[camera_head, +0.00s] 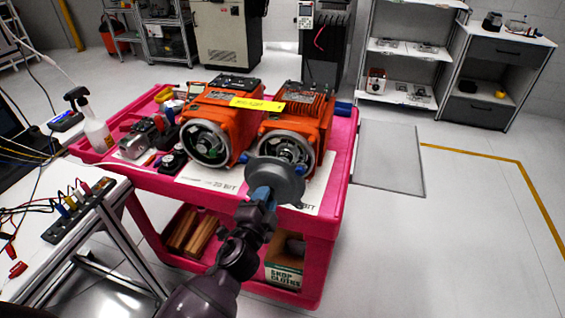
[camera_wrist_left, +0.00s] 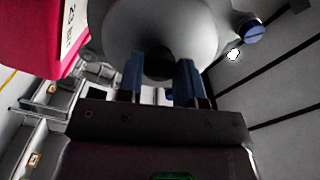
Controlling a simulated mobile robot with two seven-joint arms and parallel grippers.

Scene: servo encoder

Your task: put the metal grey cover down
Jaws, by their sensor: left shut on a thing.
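The metal grey cover (camera_head: 283,182) is a round disc in the head view, in front of the right orange motor (camera_head: 310,118) and overlapping the near edge of the pink cart. My left gripper (camera_head: 262,194) is shut on the cover from the near side. In the left wrist view, the pale cover (camera_wrist_left: 125,20) fills the top middle, with the two blue fingers of the gripper (camera_wrist_left: 158,76) at a dark hub on it. I cannot tell whether the cover touches the cart. My right gripper is not in view.
The pink cart (camera_head: 338,190) also bears a left orange motor (camera_head: 215,120), a yellow tag (camera_head: 257,104), a spray bottle (camera_head: 92,125) and small tools. White sheets lie under the motors. A side table (camera_head: 95,225) with wires stands at left.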

